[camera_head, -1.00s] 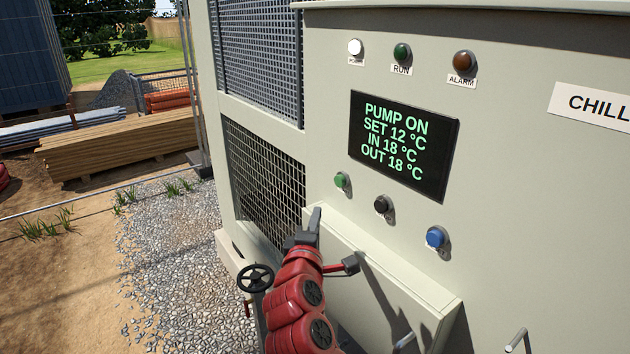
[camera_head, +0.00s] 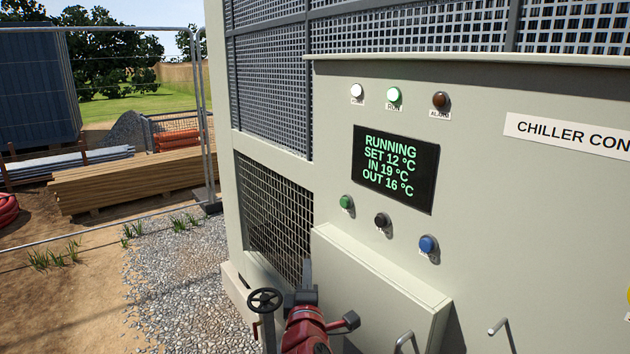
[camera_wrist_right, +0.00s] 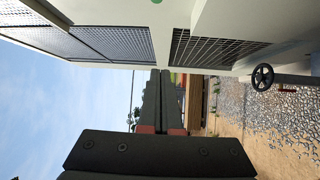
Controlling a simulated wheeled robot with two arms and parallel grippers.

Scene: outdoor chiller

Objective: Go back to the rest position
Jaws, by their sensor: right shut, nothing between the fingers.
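My right gripper (camera_head: 307,266) is in the lower middle of the head view, in front of the chiller cabinet (camera_head: 530,230), by its mesh grille and the box below the buttons. In the right wrist view its fingers (camera_wrist_right: 160,76) lie together, shut and empty. The display (camera_head: 396,169) reads RUNNING, SET 12, IN 19, OUT 16 °C. My left gripper is not in view.
A black handwheel valve (camera_head: 264,301) stands just left of my right arm; it also shows in the right wrist view (camera_wrist_right: 262,77). The raised box (camera_head: 385,290) juts out at right. A wire fence, timber stack (camera_head: 130,183) and gravel lie to the left.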

